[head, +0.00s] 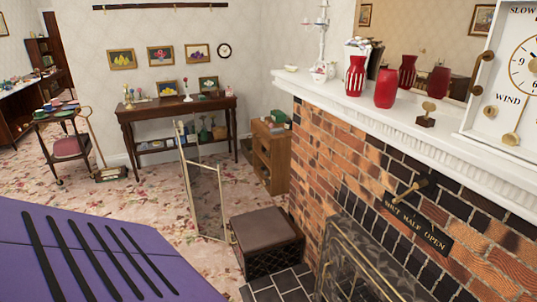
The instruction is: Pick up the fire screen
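A tall brass-framed panel (208,200) with a see-through grey face stands upright on the carpet left of the fireplace. A second brass-framed mesh piece (362,268) stands at the hearth opening at the bottom, cut off by the picture's edge. Both look like fire screen parts; I cannot tell whether they are joined. Neither of my grippers is in view.
The brown-topped box seat (268,229) stands between the two framed pieces. The white mantel (420,125) holds red vases (386,88) and a clock (518,70). A wooden side table (180,107) and trolley (66,147) stand farther back. Floral carpet (135,205) lies open left of the panel.

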